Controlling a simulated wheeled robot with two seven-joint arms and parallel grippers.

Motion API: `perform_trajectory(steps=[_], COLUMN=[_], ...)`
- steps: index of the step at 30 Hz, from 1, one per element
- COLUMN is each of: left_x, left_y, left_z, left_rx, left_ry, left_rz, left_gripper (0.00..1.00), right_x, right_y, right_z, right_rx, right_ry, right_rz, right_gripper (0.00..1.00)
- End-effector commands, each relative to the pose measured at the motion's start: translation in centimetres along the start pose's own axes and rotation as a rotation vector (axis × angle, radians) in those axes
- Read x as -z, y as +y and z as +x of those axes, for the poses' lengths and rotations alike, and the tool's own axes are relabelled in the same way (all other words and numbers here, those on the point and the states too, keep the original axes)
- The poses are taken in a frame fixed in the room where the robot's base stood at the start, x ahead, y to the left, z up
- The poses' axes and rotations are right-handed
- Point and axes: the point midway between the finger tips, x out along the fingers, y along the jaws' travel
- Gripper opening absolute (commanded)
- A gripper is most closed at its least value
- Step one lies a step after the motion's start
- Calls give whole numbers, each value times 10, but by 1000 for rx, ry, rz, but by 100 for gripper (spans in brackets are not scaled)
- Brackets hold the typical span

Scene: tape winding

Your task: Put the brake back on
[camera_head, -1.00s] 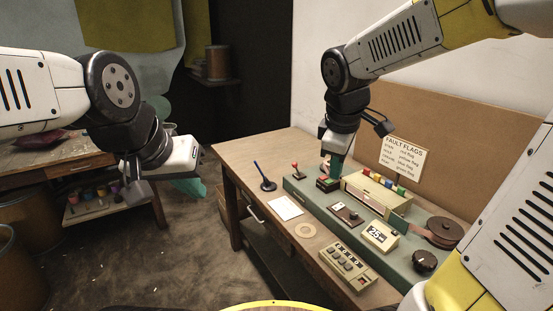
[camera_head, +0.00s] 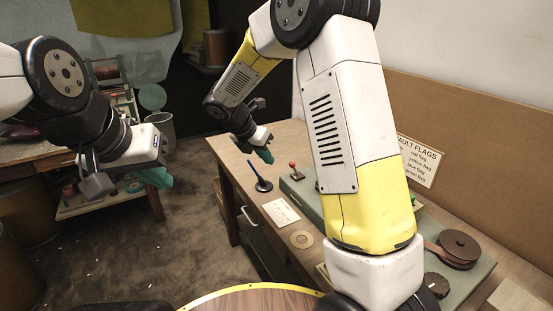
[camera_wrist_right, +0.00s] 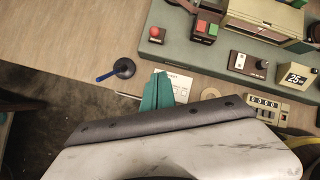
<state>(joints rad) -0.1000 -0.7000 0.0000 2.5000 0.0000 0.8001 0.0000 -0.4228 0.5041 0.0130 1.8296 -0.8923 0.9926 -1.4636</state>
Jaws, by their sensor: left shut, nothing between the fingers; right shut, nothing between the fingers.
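No part in view is labelled as the brake that I can read. A red-knobbed lever (camera_head: 293,166) stands at the near left end of the green machine bed (camera_head: 307,193); it also shows in the right wrist view (camera_wrist_right: 155,33). In that view a small plate with a switch (camera_wrist_right: 247,66) and a box with red and green buttons (camera_wrist_right: 206,29) sit on the bed. My right gripper (camera_head: 265,153) is shut and empty above the table's left part, near the blue-handled stand (camera_head: 260,177). My left gripper (camera_head: 160,178) is shut and empty over the floor, left of the table.
My right arm hides much of the machine in the head view. A white card (camera_head: 281,212) and a tan ring (camera_head: 302,240) lie on the table. A brown tape reel (camera_head: 459,247) sits at the right. A counter box (camera_wrist_right: 297,77) shows in the wrist view.

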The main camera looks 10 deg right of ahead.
Motion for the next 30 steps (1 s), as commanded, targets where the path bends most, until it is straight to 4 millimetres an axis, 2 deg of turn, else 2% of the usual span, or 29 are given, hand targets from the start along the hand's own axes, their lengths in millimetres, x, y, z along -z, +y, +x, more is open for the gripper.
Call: perform_trajectory(steps=[7, 11, 23, 24, 27, 30], left_x=[0, 0, 0, 0, 0, 0], left_y=[0, 0, 0, 0, 0, 0], left_z=[0, 0, 0, 0, 0, 0], left_rx=[0, 0, 0, 0, 0, 0], left_ry=[0, 0, 0, 0, 0, 0], left_rz=[0, 0, 0, 0, 0, 0], left_gripper=[0, 0, 0, 0, 0, 0], right_x=[0, 0, 1, -2, -20, -30], right_y=[-1, -1, -1, -2, -1, -1], right_z=[3, 16, 99, 104, 106, 108], right_rx=[1, 2, 3, 2, 0, 0], right_ry=[1, 2, 3, 2, 1, 1], right_rz=[3, 3, 3, 4, 10, 7], right_gripper=[0, 0, 0, 0, 0, 0])
